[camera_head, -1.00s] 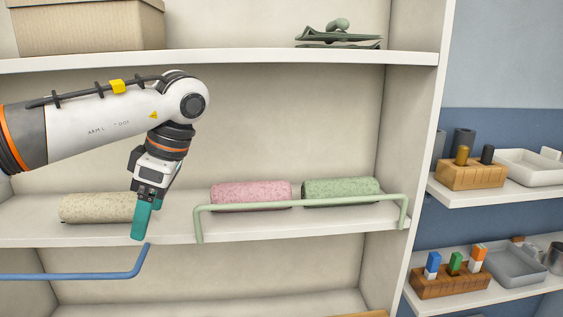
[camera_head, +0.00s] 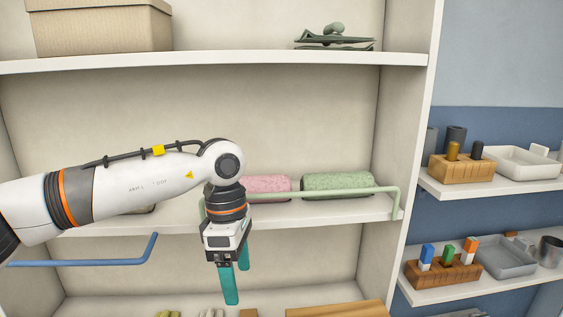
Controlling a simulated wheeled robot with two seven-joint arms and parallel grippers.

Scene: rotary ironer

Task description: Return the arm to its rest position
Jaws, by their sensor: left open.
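My left arm (camera_head: 130,188) comes in from the left across the shelf unit. My left gripper (camera_head: 237,288) points down with its teal fingers apart and nothing between them. It hangs in front of the shelving, with its fingertips below the middle shelf's front edge. My right gripper is not in view.
A pink roll (camera_head: 268,184) and a green roll (camera_head: 342,186) lie on the middle shelf behind a green rail (camera_head: 370,192). A beige roll is mostly hidden behind my arm. A blue rail (camera_head: 85,263) is at lower left. Wooden blocks (camera_head: 462,168) stand on the right shelves.

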